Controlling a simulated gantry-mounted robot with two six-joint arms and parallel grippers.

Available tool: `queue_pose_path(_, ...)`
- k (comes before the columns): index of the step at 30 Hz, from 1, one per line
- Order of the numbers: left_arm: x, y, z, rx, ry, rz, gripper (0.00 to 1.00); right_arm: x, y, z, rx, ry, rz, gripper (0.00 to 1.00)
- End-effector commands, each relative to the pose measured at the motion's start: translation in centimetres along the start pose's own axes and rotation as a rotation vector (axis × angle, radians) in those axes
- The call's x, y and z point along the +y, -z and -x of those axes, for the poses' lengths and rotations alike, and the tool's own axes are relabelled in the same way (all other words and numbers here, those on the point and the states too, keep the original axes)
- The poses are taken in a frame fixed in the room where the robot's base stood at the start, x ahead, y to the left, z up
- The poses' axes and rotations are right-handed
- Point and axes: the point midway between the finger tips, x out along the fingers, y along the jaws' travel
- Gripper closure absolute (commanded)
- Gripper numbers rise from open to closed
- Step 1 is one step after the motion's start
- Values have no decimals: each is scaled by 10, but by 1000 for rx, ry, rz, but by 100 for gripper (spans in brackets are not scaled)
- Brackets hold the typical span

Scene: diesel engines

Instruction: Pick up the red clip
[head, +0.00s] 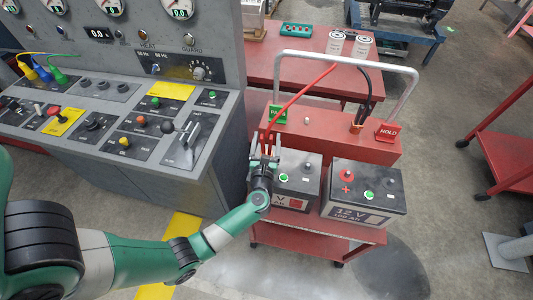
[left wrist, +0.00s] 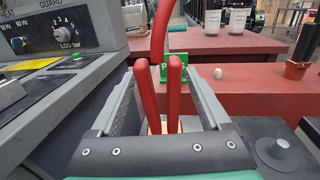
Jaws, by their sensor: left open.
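The red clip (head: 267,143) is at the left end of the red cart, with a red cable rising from it. In the left wrist view its two red handles (left wrist: 174,92) stand upright, side by side. My left gripper (head: 264,148) is open, with one finger on each side of the handles. The left wrist view shows a gap between the handles and each finger of the gripper (left wrist: 160,78). The clip's jaws are hidden behind the gripper's body. My right gripper is not in view.
Two batteries, a nearer-left one (head: 297,180) and a right one (head: 365,195), stand on the red cart (head: 318,252) beside the gripper. A metal handle (head: 345,58) arches over the cart. A grey control console (head: 185,178) stands close on the left. A black cable (head: 367,90) hangs at right.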

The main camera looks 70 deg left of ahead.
Motion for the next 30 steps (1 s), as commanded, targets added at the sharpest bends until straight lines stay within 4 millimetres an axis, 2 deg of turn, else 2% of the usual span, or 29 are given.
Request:
queue_pose_path(3,0,0,-14,-1,0,0,20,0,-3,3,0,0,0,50)
queue_pose_path(10,-1,-1,-16,0,2,0,20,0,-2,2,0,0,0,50)
queue_pose_path(23,-1,-1,-16,0,2,0,97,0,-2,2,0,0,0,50)
queue_pose_path(24,-1,-1,-16,0,2,0,100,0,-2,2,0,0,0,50)
queue_pose_path(30,-1,-1,-16,0,2,0,100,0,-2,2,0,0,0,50)
